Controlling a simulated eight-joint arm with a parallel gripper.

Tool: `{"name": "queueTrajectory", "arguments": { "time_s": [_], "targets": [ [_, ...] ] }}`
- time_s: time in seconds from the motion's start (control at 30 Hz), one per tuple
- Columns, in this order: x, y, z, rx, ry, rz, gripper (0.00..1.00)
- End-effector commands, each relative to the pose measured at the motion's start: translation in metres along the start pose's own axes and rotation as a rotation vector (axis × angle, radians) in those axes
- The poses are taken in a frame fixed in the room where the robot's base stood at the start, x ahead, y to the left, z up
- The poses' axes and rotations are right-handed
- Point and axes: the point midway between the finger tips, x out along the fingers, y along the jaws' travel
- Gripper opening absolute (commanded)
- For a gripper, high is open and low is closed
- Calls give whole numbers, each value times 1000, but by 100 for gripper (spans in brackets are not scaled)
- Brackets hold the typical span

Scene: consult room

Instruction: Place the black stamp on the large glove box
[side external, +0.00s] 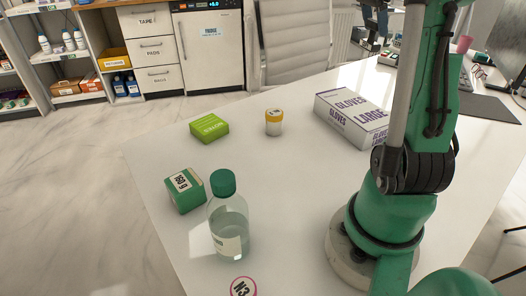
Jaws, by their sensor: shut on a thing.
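The large glove box (352,117), white and purple with "GLOVES LARGE" on it, lies on the table right of the middle, its right end partly hidden behind my arm. My gripper (373,28) shows small and dark at the top edge, above and beyond the box in the picture. It is shut on a small dark thing, which I take to be the black stamp (371,43); its outline is hard to make out. No other black stamp shows on the table.
A green box (209,128), a yellow-lidded jar (274,122), a green-and-white box (185,190), a green-capped bottle (229,225) and a round pink-edged N3 item (243,287) stand on the white table (290,190). The table's middle is clear.

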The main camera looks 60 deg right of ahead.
Motion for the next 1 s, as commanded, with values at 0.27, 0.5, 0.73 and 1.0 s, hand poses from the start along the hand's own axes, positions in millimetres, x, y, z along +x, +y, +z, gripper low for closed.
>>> {"name": "queueTrajectory", "arguments": {
  "time_s": [0.27, 0.5, 0.73, 1.0],
  "targets": [
    [61, 0, 26, -2, 0, -1, 0],
    [100, 0, 42, -2, -1, -1, 0],
    [120, 0, 50, -3, -1, -1, 0],
    [139, 0, 58, -3, -1, -1, 0]
  ]
}}
